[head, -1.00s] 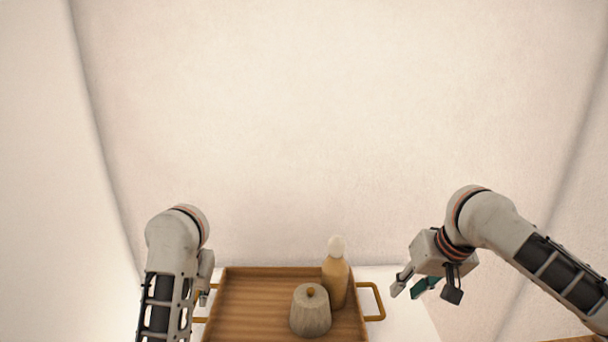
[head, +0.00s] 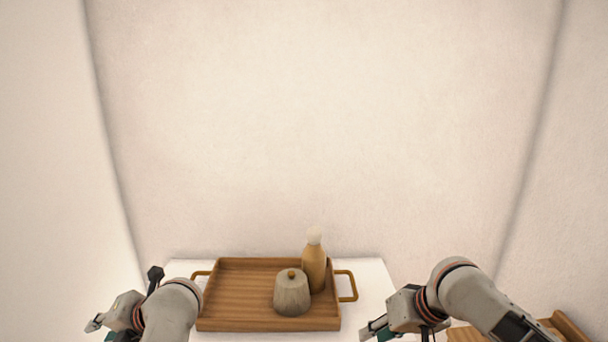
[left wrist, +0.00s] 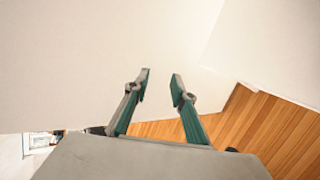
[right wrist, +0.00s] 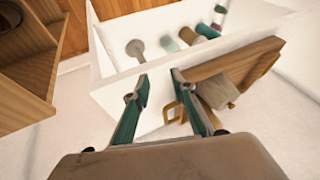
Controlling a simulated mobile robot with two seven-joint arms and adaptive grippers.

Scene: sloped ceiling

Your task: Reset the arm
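My left gripper (head: 124,299) is at the lower left in the head view, left of the tray and apart from it. In the left wrist view (left wrist: 161,78) its fingers are apart with nothing between them. My right gripper (head: 384,322) is at the lower right in the head view, right of the tray. In the right wrist view (right wrist: 160,79) its fingers are apart and empty, with the white furniture and tray beyond them.
A wooden tray (head: 235,290) with brass handles sits on a white surface (head: 372,278). It holds a lidded grey jar (head: 291,296) and a tan bottle (head: 314,272). The right wrist view shows a white compartment (right wrist: 118,82) with several items and wooden furniture (right wrist: 20,95).

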